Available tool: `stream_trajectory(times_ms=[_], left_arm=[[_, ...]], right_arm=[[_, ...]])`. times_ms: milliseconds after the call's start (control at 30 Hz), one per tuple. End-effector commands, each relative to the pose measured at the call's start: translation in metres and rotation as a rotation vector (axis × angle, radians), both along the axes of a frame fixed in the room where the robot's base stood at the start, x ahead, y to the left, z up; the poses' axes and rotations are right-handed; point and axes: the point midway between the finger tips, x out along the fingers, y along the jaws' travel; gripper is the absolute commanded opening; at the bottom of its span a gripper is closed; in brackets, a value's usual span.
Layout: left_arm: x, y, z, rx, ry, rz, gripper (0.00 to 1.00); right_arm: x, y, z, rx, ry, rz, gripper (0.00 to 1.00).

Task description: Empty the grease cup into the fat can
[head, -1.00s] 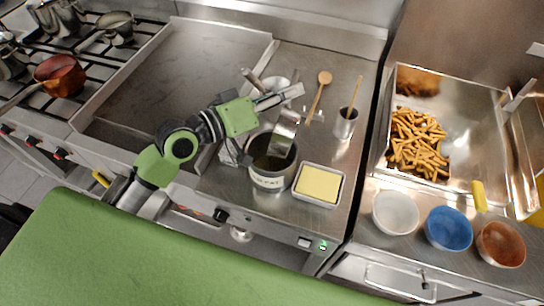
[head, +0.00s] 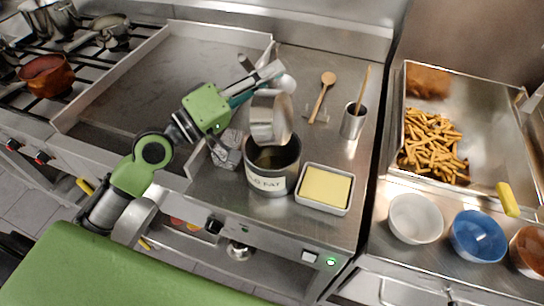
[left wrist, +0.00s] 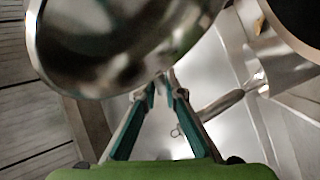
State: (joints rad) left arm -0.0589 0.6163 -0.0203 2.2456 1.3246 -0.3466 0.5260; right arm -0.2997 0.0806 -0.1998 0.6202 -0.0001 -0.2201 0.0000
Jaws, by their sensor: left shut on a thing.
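The steel grease cup (head: 262,122) is held tilted over the mouth of the fat can. My left gripper (head: 272,76) is shut on it from above and left. In the left wrist view the cup (left wrist: 115,45) fills the upper left, beyond my left fingertips (left wrist: 166,80). The fat can (head: 268,182), dark grey with a white label reading "FAT", stands upright on the steel counter. Its dark opening partly shows below the cup. I cannot tell whether grease is flowing or left in the cup. My right gripper is not in view.
A tray with a yellow block (head: 325,187) stands close right of the can. A grey block (head: 228,148) is at its left. Behind are a wooden spoon (head: 322,98) and a steel pot with a stick (head: 352,122). Bowls and a fries basin lie right.

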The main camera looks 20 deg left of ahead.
Motion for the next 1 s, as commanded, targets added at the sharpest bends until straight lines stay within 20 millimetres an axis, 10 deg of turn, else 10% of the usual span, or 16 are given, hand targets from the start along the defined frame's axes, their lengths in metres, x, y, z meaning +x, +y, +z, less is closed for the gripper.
stream_trajectory(times_ms=[433, 600, 1000], left_arm=[[0.000, 0.026, -0.020, -0.293, 0.001, 0.000, 0.00], [0.000, 0.034, 0.023, -0.405, 0.001, 0.000, 0.00], [0.000, 0.051, 0.056, -0.643, 0.005, 0.000, 0.00]], right_arm=[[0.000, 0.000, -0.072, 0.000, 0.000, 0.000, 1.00], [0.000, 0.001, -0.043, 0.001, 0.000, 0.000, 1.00], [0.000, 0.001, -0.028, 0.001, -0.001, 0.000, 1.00]])
